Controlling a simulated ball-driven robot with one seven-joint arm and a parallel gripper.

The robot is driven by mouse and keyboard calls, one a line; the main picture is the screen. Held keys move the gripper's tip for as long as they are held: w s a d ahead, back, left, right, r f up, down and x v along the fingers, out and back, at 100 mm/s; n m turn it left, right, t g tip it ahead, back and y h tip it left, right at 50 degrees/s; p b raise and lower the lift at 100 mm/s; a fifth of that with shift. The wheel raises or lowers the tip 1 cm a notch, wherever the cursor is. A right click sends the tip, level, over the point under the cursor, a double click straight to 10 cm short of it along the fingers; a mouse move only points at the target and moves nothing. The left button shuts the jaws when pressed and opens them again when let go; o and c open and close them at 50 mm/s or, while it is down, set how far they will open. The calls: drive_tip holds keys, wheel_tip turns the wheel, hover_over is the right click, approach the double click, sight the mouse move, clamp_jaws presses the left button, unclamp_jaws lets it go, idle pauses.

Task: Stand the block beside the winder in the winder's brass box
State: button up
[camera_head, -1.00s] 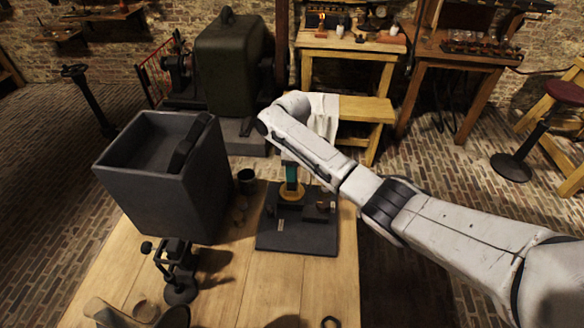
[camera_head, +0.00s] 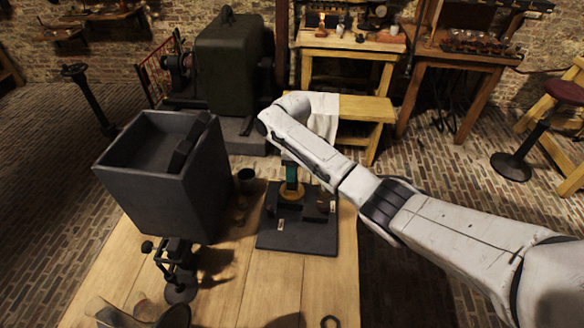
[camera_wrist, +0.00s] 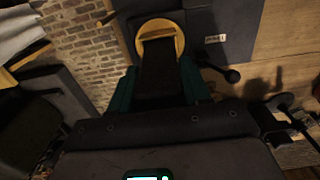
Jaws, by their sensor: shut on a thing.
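My gripper (camera_head: 291,176), with green fingers, points down over the black plate (camera_head: 297,240) on the wooden table. In the wrist view my gripper (camera_wrist: 160,78) is shut on a dark block (camera_wrist: 158,70) between its fingers. A yellow, brass-coloured round piece (camera_head: 291,193) is just beneath my gripper; it also shows at the far end of the block in the wrist view (camera_wrist: 160,29). I cannot tell whether the block touches it or is inside it. A small dark brown box-like piece (camera_head: 316,207) stands on the plate to its right. I cannot tell which piece is the winder.
A large dark open-topped box (camera_head: 160,190) stands left of the plate, close to a small black cup (camera_head: 246,180). A black clamp-like stand (camera_head: 178,275) is at the front left. Bare table (camera_head: 265,285) lies in front of the plate.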

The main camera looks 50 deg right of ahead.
drive_tip(key=shift+f+b, duration=0.4)
drive_tip(key=shift+f, duration=0.3)
drive_tip(key=o, duration=1.3)
wheel_tip(320, 180, up, 11)
drive_tip(key=shift+f+b, duration=0.1)
drive_tip(key=shift+b, duration=0.6)
